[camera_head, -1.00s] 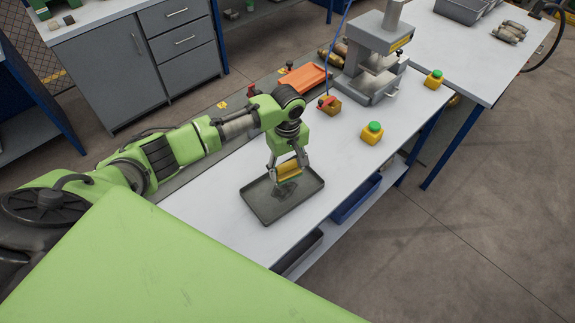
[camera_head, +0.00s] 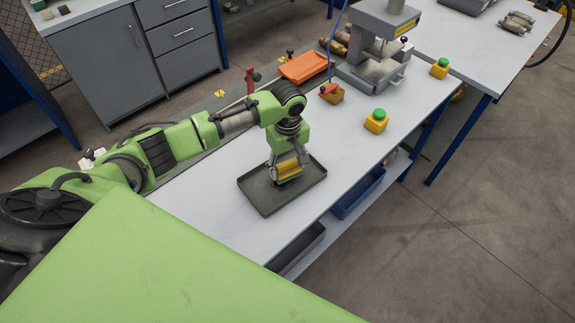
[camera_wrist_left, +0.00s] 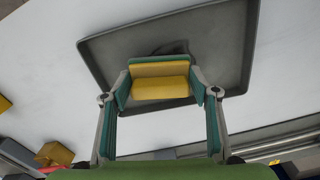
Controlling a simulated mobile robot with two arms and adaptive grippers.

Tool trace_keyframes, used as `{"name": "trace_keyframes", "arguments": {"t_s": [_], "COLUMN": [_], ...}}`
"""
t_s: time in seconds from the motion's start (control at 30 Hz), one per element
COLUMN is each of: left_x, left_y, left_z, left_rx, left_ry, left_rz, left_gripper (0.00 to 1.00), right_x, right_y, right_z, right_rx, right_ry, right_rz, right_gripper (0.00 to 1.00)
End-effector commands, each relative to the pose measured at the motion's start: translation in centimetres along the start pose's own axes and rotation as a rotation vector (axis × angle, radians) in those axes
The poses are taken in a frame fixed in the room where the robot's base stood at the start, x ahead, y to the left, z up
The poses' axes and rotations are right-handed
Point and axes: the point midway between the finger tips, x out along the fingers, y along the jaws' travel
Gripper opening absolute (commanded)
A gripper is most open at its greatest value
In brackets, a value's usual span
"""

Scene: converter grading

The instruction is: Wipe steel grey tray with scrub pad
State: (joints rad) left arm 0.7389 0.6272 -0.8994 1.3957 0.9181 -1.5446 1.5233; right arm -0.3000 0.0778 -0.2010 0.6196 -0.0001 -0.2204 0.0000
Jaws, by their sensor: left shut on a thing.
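The steel grey tray (camera_head: 262,196) lies on the white workbench, and it also shows in the left wrist view (camera_wrist_left: 226,40). A dark smudge (camera_wrist_left: 172,48) shows on its floor beside the pad. My left gripper (camera_head: 288,172) is shut on the scrub pad (camera_head: 289,171), which is yellow with a green layer. The pad also shows between the fingers in the left wrist view (camera_wrist_left: 160,82). The gripper points down over the tray; I cannot tell whether the pad touches the tray floor. My right gripper is not in view.
An orange tray (camera_head: 303,68) and a grey press (camera_head: 378,45) stand further back on the bench. Green-topped yellow boxes (camera_head: 376,121) (camera_head: 440,68) stand to the right. A blue bin (camera_head: 357,192) sits below the bench. The bench around the grey tray is clear.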

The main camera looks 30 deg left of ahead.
Motion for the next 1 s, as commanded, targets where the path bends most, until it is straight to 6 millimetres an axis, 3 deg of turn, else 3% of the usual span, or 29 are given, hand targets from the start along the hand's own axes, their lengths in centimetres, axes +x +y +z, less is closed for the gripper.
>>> {"name": "trace_keyframes", "arguments": {"t_s": [1.0], "left_x": [1.4], "left_y": [0.0], "left_z": [0.1], "left_rx": [0.000], "left_ry": [-0.001], "left_rz": [0.001], "left_gripper": [0.38], "right_x": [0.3], "right_y": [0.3], "right_z": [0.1], "right_rx": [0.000], "right_ry": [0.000], "right_rz": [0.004], "right_gripper": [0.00]}}
